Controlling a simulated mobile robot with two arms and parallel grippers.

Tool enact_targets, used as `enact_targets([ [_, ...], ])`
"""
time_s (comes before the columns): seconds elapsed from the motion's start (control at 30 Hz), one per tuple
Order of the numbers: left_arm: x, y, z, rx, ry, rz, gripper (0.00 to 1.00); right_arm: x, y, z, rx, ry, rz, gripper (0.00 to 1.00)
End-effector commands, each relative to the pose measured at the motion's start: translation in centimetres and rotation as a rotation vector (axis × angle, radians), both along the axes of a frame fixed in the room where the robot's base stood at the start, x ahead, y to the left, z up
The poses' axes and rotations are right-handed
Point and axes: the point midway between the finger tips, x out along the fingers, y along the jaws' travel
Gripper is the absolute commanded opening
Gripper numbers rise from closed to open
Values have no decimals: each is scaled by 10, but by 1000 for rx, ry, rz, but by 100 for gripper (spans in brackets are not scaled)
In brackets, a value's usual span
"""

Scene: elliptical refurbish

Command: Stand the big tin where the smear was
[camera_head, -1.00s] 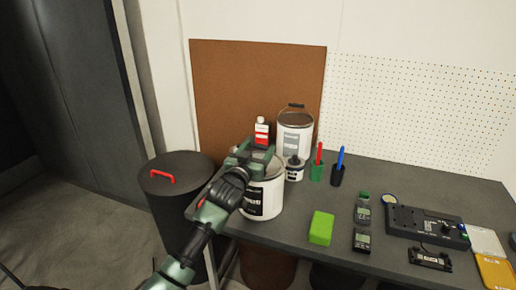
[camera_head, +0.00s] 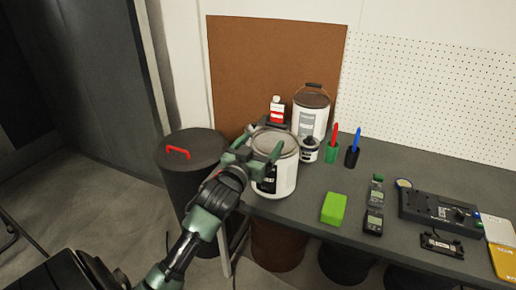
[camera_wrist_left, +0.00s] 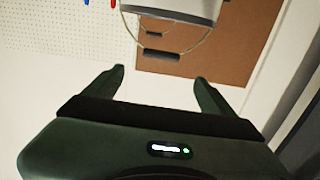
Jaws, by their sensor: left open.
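A white tin (camera_head: 287,181) with a black label and a grey lid stands upright near the front left of the table. A second white tin (camera_head: 306,122), with a grey label and a wire handle, stands upright behind it, near the brown board. The handled tin shows upside down in the left wrist view (camera_wrist_left: 178,8). My left gripper (camera_head: 260,147) is open at the front tin's upper left, one finger overlapping its lid in the picture; contact is unclear. Only wall shows between the fingers in the left wrist view (camera_wrist_left: 158,88). I see no smear. My right gripper is out of view.
A red-and-white bottle (camera_head: 277,112) and a small jar (camera_head: 309,150) stand close by the tins. Green (camera_head: 332,152) and dark (camera_head: 352,157) pen holders and a green block (camera_head: 333,208) are to the right. A lidded bin (camera_head: 190,150) stands left of the table.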

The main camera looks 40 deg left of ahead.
Motion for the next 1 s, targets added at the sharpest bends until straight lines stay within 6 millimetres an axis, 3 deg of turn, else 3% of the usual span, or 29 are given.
enact_targets([
  [0.17,-18,-4,-1,0,1,1,85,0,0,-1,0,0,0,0],
  [0.4,-21,-5,0,0,1,1,85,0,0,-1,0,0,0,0],
  [0.47,-20,-7,-6,-2,11,-4,85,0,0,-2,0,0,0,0],
  [0.53,-18,-16,-27,-4,41,-21,85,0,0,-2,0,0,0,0],
  [0.57,-16,-22,-41,-5,63,-33,85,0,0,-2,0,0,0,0],
  [0.67,-15,-53,-110,-7,165,-93,85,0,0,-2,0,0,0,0],
  [0.77,-25,-92,-199,-6,298,-161,85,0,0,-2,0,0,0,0],
  [0.87,-48,-117,-288,-8,442,-205,85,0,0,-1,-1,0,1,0],
  [1.0,-106,-132,-414,-16,677,-230,85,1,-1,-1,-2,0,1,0],
])
